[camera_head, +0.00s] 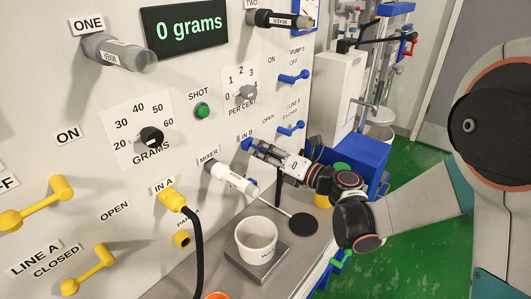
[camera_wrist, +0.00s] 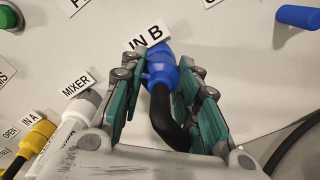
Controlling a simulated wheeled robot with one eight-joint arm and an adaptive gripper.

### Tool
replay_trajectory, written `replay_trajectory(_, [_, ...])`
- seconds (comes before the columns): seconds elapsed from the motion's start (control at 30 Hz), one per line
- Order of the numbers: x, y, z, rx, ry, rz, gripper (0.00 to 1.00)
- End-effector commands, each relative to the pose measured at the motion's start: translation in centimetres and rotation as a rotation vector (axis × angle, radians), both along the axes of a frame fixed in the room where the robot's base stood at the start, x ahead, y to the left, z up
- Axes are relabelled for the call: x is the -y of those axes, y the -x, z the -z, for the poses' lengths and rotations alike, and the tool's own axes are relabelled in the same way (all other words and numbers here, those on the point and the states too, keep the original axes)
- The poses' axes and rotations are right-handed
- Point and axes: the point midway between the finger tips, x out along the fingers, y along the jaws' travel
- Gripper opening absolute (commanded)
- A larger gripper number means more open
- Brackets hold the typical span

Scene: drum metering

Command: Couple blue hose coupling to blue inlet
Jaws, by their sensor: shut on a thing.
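The blue hose coupling (camera_wrist: 160,70), with a black hose bending down from it, is between the fingers of my gripper (camera_wrist: 163,90) in the wrist view. My gripper is shut on it. The coupling points at the panel beside the "IN B" label, lined up with the blue inlet position. The inlet itself is hidden behind the coupling, so I cannot tell whether the two are joined or just touching. In the head view a bit of blue (camera_head: 247,144) shows at the tip of my gripper (camera_head: 262,150), against the panel by "IN B".
The white mixer nozzle (camera_head: 228,177) sticks out just left of my gripper. The yellow IN A coupling (camera_head: 172,198) with its black hose is further left. Below, a white cup (camera_head: 256,236) stands on a grey scale. Blue levers (camera_head: 291,128) are to the right.

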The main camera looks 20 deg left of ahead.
Motion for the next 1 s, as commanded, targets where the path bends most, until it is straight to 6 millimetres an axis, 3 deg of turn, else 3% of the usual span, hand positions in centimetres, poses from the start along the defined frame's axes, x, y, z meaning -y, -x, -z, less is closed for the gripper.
replay_trajectory(0.37, [-0.8, -0.3, 0.0, 0.000, 0.000, 0.000, 0.00])
replay_trajectory(0.4, [-0.8, -0.3, 0.0, 0.000, 0.000, 0.000, 0.34])
replay_trajectory(0.5, [-0.8, -0.3, 0.0, 0.000, 0.000, 0.000, 0.53])
replay_trajectory(0.83, [-0.7, -0.3, 0.0, 0.000, 0.000, 0.000, 0.53])
replay_trajectory(1.0, [0.7, 0.2, 0.0, 0.000, 0.000, 0.001, 0.53])
